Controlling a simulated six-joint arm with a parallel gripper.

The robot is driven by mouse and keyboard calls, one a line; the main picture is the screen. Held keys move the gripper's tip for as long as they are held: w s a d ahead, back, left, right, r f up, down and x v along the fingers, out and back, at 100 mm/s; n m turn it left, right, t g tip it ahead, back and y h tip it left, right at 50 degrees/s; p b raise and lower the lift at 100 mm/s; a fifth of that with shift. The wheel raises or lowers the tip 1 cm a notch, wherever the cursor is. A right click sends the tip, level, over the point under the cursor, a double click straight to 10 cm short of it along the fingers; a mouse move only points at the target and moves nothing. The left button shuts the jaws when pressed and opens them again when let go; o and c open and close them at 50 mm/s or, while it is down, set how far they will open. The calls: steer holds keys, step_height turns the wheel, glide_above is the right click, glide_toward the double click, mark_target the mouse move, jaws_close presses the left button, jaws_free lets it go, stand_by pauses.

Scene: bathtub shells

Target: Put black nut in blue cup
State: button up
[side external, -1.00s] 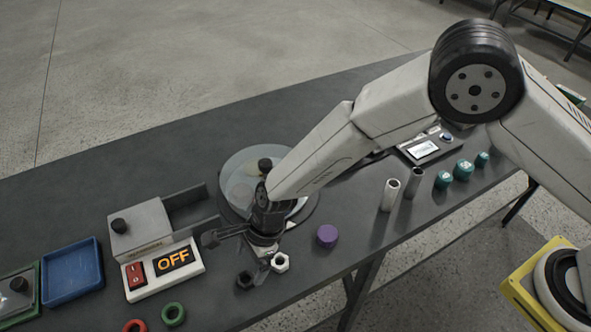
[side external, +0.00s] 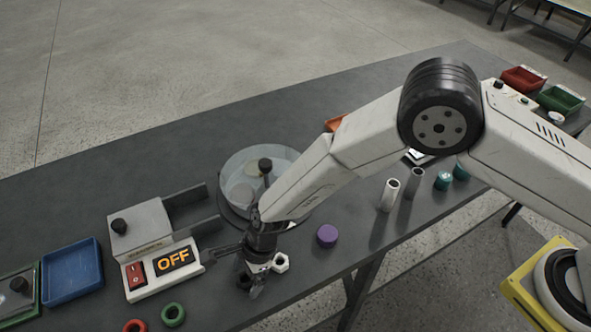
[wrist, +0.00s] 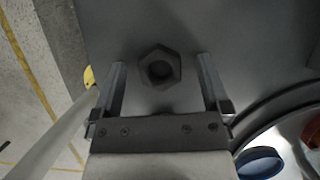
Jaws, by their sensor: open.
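The black nut (side external: 243,281) lies on the dark table near the front edge, partly hidden by my gripper in the side view. In the wrist view the dark hexagonal nut (wrist: 160,67) lies flat between the two fingers, with a gap on each side. My gripper (side external: 236,272) is open, low over the nut and pointing down. The only blue open container in the side view is a rectangular tray (side external: 70,273) at the far left, and it looks empty. A blue round piece (wrist: 259,162) shows inside the round dish in the wrist view.
A white nut (side external: 281,262) lies right beside my gripper. The control box with the OFF display (side external: 175,260) stands between gripper and tray. A clear round dish (side external: 238,168) is behind. A purple cap (side external: 327,235) and green ring (side external: 173,314) lie nearby.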

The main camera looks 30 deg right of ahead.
jaws_close()
steer(key=shift+r, duration=0.1)
stand_by(0.3)
steer(key=shift+r, duration=0.75)
steer(key=s+d+r, duration=0.9)
steer(key=s+r, duration=0.1)
steer(key=r, duration=0.1)
steer(key=shift+s+r, duration=0.15)
steer(key=shift+s, duration=0.25)
